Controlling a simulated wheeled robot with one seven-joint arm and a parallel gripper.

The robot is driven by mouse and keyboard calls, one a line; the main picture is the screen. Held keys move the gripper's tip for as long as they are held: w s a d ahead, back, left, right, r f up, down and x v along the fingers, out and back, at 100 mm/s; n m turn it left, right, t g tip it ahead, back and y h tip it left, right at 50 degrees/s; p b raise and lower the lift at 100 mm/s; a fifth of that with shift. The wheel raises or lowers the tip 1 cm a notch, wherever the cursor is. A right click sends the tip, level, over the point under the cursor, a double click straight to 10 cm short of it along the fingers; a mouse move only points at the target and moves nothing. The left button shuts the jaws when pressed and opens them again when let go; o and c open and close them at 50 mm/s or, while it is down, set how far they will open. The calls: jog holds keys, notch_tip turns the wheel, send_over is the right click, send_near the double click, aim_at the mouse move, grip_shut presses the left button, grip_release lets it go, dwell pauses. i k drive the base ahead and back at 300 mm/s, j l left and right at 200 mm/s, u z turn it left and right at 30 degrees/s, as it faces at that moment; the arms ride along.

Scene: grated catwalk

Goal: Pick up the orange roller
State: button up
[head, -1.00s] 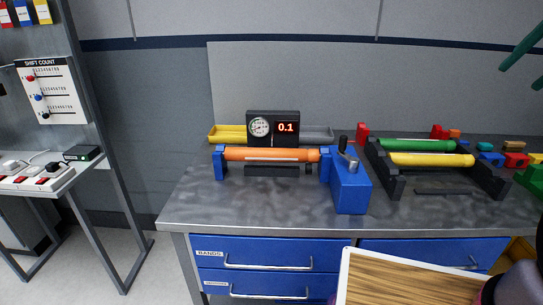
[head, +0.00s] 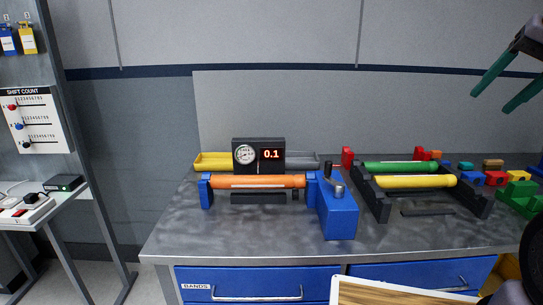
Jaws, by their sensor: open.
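The orange roller (head: 262,182) lies level between blue end supports on the workbench. Its right end meets a blue block (head: 338,212) with a crank handle on top. A black gauge box with a dial and a red "0.1" display (head: 271,154) stands just behind it. My gripper (head: 503,92) is at the upper right, with two green fingers spread apart and nothing between them. It is high above the right part of the bench, well to the right of the roller.
A black rack (head: 378,201) right of the crank block holds a green roller (head: 400,167) and a yellow roller (head: 415,181). Several coloured blocks lie at the far right. A yellow tray (head: 212,161) sits behind the orange roller. The bench front (head: 240,243) is clear.

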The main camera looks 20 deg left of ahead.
aim_at(248, 182)
jog(key=j+u, duration=0.2)
jog(key=j, duration=0.2)
jog(key=i+j+u, duration=0.15)
jog(key=j, duration=0.3)
jog(key=j+u, duration=0.2)
jog(key=j, duration=0.2)
